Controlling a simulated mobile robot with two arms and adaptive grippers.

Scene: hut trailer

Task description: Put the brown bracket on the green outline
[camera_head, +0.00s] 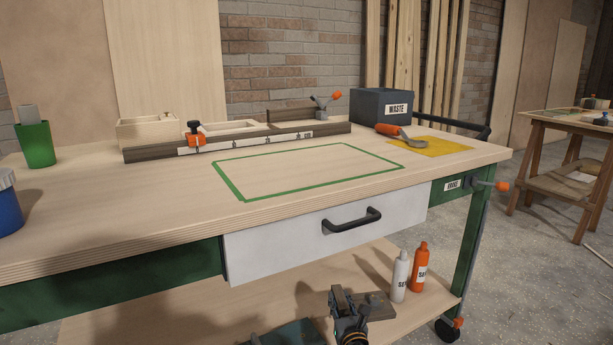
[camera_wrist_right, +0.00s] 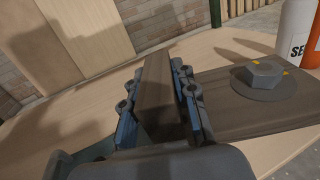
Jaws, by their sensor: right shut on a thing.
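The brown bracket (camera_head: 377,308) is at the bottom of the head view, in front of the bench and lower than its top. It has an upright plate and a flat plate with a large bolt head. My right gripper (camera_head: 346,318) is shut on its upright plate. In the right wrist view the bracket (camera_wrist_right: 225,112) shows with its upright plate between the fingers of the right gripper (camera_wrist_right: 158,100). The green outline (camera_head: 312,172) is a bare rectangle on the bench top, above the white drawer. My left gripper is not in view.
A wooden fence (camera_head: 240,140) with an orange clamp runs behind the outline. A trowel (camera_head: 398,133) lies on a yellow mat (camera_head: 440,146) at right. The drawer handle (camera_head: 352,221) sticks out. Two bottles (camera_head: 420,265) stand on the lower shelf, right of the bracket.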

